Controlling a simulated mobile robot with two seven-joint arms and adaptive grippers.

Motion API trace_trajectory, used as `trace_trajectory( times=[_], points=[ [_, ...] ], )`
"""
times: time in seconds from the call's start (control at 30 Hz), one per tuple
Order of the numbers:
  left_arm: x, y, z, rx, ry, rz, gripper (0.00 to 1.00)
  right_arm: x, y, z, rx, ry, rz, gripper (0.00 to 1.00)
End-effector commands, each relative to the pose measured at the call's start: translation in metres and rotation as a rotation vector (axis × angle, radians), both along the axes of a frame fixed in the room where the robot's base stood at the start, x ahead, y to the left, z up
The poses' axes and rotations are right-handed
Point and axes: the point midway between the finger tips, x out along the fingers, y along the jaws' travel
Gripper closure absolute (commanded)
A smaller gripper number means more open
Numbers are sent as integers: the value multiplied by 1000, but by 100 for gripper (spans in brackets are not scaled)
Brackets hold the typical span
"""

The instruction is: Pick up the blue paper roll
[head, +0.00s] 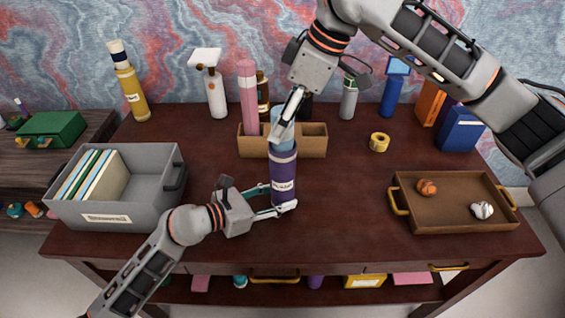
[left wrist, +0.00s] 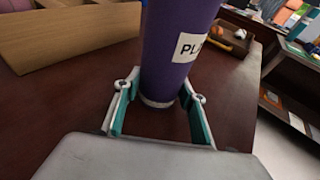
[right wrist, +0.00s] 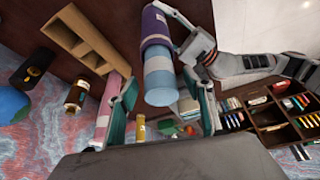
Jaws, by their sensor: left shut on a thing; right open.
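A blue paper roll (head: 283,118) stands upright, its lower part hidden inside a purple labelled container (head: 283,178) on the desk. The right wrist view shows the blue roll (right wrist: 160,80) sticking out of the purple container (right wrist: 155,25). My left gripper (head: 276,202) is shut on the container near its base; the left wrist view shows its fingers on both sides of the container (left wrist: 178,50). My right gripper (head: 286,126) comes down from above at the roll. It is open, with its fingers on either side of the roll and space beside them in the right wrist view.
A grey bin (head: 150,210) with folders is at left. A brown tray (head: 440,180) with two small lumps and a yellow tape roll (head: 379,142) are at right. Bottles line the back.

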Motion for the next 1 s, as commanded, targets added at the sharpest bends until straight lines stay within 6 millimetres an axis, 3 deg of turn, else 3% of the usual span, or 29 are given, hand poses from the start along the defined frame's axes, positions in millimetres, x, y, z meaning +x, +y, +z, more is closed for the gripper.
trace_trajectory(
  times=[0.37,0.57,0.87,1.0],
  points=[
    [0,0,-1,2,1,0,72,1,4,-10,1,-1,-1,49],
    [0,0,-1,2,1,0,72,1,4,-10,1,-1,-1,100],
    [0,0,-1,2,1,1,72,2,4,-9,1,-2,-2,100],
    [0,1,-1,2,1,1,72,2,4,2,1,-3,-1,100]
  ],
)
